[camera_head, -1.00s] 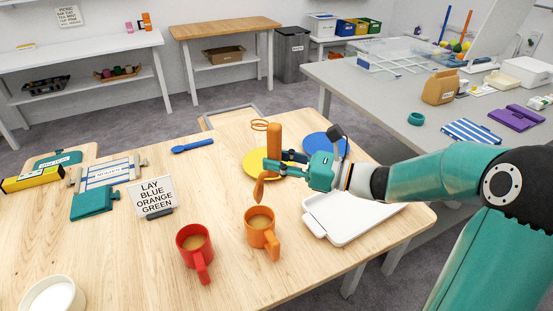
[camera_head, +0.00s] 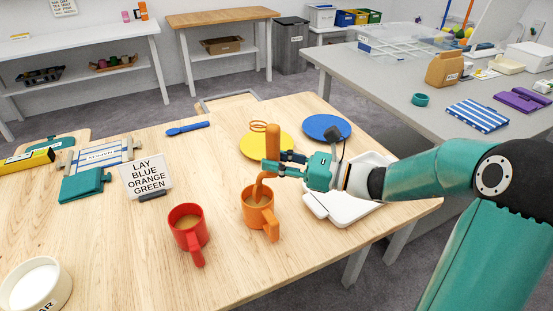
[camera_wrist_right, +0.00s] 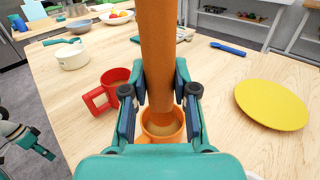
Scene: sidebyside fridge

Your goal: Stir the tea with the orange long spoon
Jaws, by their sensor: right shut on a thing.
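My right gripper (camera_head: 281,168) is shut on the orange long spoon (camera_head: 272,143), which stands nearly upright with its handle up. The spoon's lower end is at the mouth of the orange mug (camera_head: 262,213), which holds brown tea; it looks to be inside, but how deep I cannot tell. In the right wrist view the spoon (camera_wrist_right: 158,60) runs down between the fingers and hides part of the orange mug (camera_wrist_right: 162,132). A red mug (camera_head: 188,232) with brown liquid stands to the left of it.
A yellow plate (camera_head: 254,147) and a blue plate (camera_head: 327,128) lie behind the gripper. A white tray (camera_head: 328,208) lies under my right forearm. A blue spoon (camera_head: 188,128), a sign (camera_head: 147,176) and a white bowl (camera_head: 36,286) are further left. Table between sign and plates is clear.

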